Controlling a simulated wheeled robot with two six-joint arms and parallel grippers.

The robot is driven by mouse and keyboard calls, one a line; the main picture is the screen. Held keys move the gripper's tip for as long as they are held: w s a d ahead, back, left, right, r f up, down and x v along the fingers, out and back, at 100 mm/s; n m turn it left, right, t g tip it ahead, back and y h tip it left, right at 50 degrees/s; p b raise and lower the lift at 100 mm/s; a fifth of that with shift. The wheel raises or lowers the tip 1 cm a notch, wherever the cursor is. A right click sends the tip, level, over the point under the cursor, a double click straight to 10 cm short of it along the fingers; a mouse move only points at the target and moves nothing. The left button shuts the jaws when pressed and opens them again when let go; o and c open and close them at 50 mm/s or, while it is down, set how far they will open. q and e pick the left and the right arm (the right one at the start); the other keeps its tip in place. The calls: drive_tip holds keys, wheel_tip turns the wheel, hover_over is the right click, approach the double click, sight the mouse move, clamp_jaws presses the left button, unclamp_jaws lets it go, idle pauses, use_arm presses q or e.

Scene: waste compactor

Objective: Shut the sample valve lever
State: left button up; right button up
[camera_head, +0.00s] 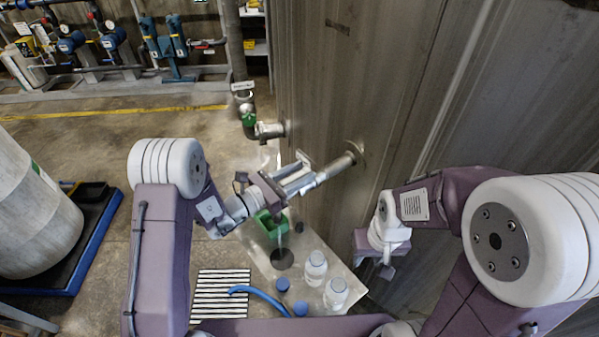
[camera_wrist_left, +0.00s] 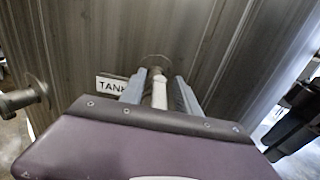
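My left gripper (camera_head: 308,171) is in front of the tank wall, at a short metal sample pipe (camera_head: 342,165). In the left wrist view its two fingers (camera_wrist_left: 160,80) are apart, one on each side of a pale bar (camera_wrist_left: 159,94), with gaps showing. I cannot tell whether this bar is the valve lever or part of the pipe. The valve body is largely hidden by the gripper. A thin pale stream seems to fall below the gripper toward a dark round opening (camera_head: 282,259). My right gripper (camera_head: 376,254) hangs lower right, apart from the valve; its fingers are unclear.
A "TANK" label (camera_wrist_left: 111,84) is on the wall.

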use_arm(q)
clamp_jaws()
idle(1.3)
